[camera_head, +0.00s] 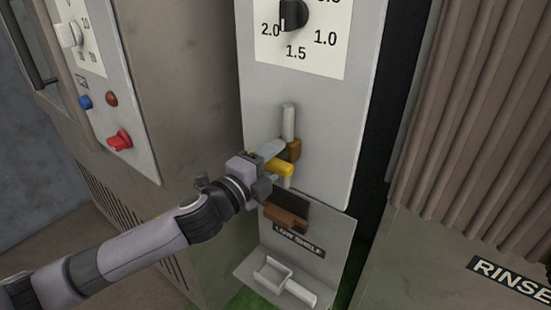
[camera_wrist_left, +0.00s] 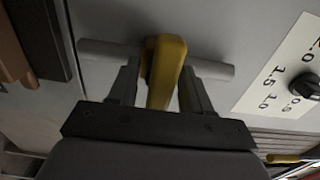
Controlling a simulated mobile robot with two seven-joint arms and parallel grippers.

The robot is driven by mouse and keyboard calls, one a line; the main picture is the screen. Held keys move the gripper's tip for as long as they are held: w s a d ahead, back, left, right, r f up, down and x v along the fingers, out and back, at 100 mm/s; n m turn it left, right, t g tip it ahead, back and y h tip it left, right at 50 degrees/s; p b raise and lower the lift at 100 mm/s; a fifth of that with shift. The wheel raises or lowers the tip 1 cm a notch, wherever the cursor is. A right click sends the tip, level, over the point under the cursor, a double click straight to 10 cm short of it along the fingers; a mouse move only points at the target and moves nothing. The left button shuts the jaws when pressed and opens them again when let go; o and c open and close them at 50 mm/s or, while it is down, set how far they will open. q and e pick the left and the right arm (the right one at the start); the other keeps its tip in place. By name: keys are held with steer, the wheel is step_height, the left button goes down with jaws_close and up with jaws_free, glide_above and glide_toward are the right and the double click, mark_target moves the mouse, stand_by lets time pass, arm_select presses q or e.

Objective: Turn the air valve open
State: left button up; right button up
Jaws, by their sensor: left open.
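The air valve has a yellow handle (camera_head: 281,169) in front of a brown body (camera_head: 294,150) on a short grey pipe (camera_head: 288,120), which runs upright on the light grey panel. In the left wrist view the yellow handle (camera_wrist_left: 165,72) lies crosswise to the pipe (camera_wrist_left: 215,69). My left gripper (camera_head: 272,164) is at the valve, with its fingers open on either side of the handle. In the left wrist view a small gap shows between the handle and the right finger; contact on the left side is hard to tell. My right gripper is in neither view.
A dial (camera_head: 293,15) with printed numbers is above the valve. Below are a brown block in a dark slot (camera_head: 286,216) and a low shelf (camera_head: 251,262) carrying a grey scoop-like piece. A panel with a red knob (camera_head: 119,141) is left; a ribbed brown curtain (camera_head: 480,120) is right.

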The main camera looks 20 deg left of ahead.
arm_select(q)
steer(key=shift+w+d, duration=0.2)
steer(key=shift+w, duration=0.2)
steer(key=c, duration=0.9)
steer(key=shift+o, duration=0.2)
